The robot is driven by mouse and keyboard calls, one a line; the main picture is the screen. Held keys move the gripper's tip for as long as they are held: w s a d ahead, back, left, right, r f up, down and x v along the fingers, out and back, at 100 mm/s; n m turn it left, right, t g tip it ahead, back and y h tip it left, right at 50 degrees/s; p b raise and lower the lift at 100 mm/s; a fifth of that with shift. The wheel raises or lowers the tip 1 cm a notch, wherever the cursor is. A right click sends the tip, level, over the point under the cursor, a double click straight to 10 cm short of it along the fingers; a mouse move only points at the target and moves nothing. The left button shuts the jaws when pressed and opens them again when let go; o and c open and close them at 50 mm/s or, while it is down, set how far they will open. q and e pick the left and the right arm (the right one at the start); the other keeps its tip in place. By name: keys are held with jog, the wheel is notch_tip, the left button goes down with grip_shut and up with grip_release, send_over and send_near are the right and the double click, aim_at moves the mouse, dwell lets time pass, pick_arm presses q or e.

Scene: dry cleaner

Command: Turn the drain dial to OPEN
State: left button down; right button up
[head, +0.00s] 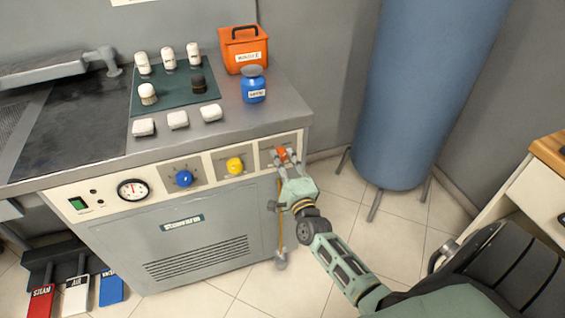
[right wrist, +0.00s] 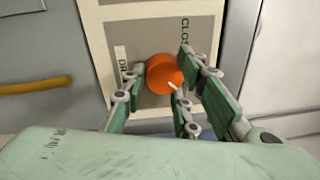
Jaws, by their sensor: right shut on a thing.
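The orange drain dial (head: 282,153) is at the right end of the machine's front panel. My right gripper (head: 286,160) reaches it from the front, and its fingers are shut on the dial. In the right wrist view the round dial (right wrist: 163,72) sits between the fingers of my right gripper (right wrist: 160,82). A short white pointer mark shows near the dial's lower right edge in that view. A partly hidden label beginning "DR" is to its left, and "CLOS" shows at the upper right, cut by a finger. No OPEN label is readable. My left gripper is not in view.
A yellow dial (head: 235,165), a blue dial (head: 183,178) and a gauge (head: 132,189) share the panel. A blue bottle (head: 253,85) and an orange box (head: 243,50) stand on the counter above. A tall blue cylinder (head: 420,95) stands to the right.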

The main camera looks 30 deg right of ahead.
jog(key=shift+s+a+f, duration=0.1)
jog(key=shift+s+f, duration=0.05)
jog(key=shift+f, duration=0.4)
jog(key=shift+c, duration=0.2)
jog(key=o, duration=1)
jog(key=shift+r, duration=0.25)
jog(key=r+v, duration=0.1)
jog(key=v, duration=1)
jog(key=shift+s+f, duration=0.45)
jog(key=shift+f, duration=0.05)
